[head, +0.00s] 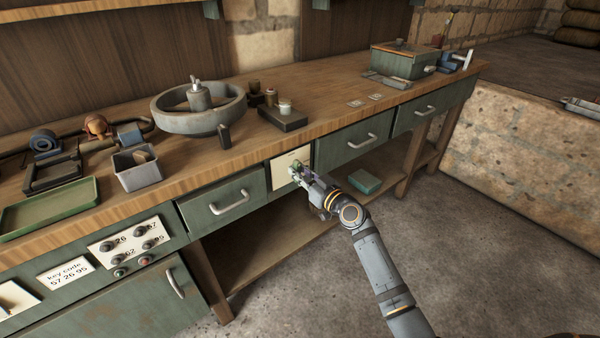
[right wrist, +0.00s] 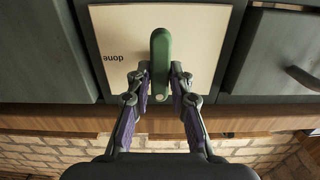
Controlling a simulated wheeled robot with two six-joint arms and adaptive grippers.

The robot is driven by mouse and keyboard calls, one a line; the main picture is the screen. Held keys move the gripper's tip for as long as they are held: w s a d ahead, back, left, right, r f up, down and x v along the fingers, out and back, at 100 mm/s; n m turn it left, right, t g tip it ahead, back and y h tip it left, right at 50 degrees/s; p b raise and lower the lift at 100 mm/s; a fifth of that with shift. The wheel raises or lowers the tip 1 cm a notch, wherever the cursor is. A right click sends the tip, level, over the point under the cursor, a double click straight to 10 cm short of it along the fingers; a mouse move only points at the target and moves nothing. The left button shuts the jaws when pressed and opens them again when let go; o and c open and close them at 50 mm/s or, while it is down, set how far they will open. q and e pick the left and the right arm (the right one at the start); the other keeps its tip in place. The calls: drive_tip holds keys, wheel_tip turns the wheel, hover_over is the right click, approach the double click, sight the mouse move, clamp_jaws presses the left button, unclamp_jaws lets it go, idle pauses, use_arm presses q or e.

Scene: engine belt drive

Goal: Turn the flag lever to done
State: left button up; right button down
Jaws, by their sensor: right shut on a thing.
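The flag lever is a green rounded bar (right wrist: 160,48) on a cream panel (head: 282,172) in the front of the workbench, between two drawers. In the right wrist view the panel (right wrist: 205,30) carries the word "done" (right wrist: 113,58), upside down, to the left of the lever. The lever stands upright in that picture, not turned toward the word. My right gripper (right wrist: 161,74) is shut on the lever, one finger on each side; in the head view the gripper (head: 298,173) hides most of it. My left gripper is not in view.
Green drawers with handles flank the panel, one left (head: 222,203) and one right (head: 352,139). A knob plate (head: 130,246) and a key code card (head: 68,272) are at the lower left.

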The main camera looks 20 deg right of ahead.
drive_tip(key=m, duration=0.4)
drive_tip(key=shift+d, duration=0.15)
drive_tip(key=m, duration=0.2)
drive_tip(key=shift+d+f+m, duration=0.1)
drive_tip(key=shift+m, duration=0.3)
drive_tip(key=m, duration=0.2)
drive_tip(key=shift+w+m, duration=0.1)
drive_tip(key=shift+m, duration=0.3)
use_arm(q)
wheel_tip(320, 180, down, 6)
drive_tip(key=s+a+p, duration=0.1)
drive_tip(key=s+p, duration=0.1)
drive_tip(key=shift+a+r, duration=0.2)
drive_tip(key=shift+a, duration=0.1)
use_arm(e)
drive_tip(key=shift+d+f+m, duration=0.1)
drive_tip(key=shift+f+m, duration=0.1)
drive_tip(key=shift+m, duration=1.85)
drive_tip(key=shift+d+f+m, duration=0.1)
drive_tip(key=shift+f+m, duration=0.05)
drive_tip(key=shift+m, duration=1.9)
